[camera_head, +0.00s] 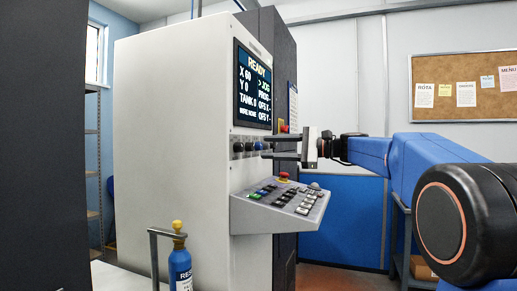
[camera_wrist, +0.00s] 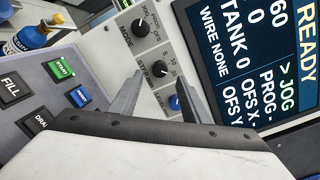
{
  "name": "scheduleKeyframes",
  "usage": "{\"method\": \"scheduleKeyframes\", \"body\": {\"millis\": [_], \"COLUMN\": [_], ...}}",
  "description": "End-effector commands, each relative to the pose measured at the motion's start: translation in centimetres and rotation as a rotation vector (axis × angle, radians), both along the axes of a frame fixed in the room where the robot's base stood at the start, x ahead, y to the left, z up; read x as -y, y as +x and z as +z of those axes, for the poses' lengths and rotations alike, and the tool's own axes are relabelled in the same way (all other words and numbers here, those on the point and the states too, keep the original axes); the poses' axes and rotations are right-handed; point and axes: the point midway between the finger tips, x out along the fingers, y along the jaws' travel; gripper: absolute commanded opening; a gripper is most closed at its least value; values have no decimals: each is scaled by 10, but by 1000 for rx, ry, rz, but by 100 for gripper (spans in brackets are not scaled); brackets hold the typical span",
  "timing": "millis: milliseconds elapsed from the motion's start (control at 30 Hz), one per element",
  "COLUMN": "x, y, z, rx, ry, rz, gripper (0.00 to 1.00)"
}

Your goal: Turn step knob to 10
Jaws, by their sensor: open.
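The step knob (camera_wrist: 160,69), black and round, sits on the grey panel under STEP lettering in the wrist view, with the numbers 5, 10 and 20 beside it. I cannot make out which mark its pointer meets. My gripper (camera_wrist: 159,62) is open, with one finger on each side of the step knob in that view and apart from it. In the head view my gripper (camera_head: 265,147) points left at the row of knobs (camera_head: 249,146) below the screen. Whether the fingertips reach the knob's depth is unclear.
The screen (camera_head: 253,88) shows READY, with JOG marked. A sloped keypad (camera_head: 285,203) with a red button juts out below. A blue bottle (camera_head: 180,268) stands at front left.

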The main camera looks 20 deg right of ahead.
Motion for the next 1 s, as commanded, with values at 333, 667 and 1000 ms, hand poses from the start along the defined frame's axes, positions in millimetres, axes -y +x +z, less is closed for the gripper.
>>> {"method": "scheduleKeyframes", "body": {"millis": [333, 667, 1000], "x": [-36, -41, -41], "y": [22, 25, 25], "z": [0, 0, 0], "rx": [0, 0, 0], "ry": [0, 0, 0], "rz": [0, 0, -1], "gripper": [43, 43, 2]}}
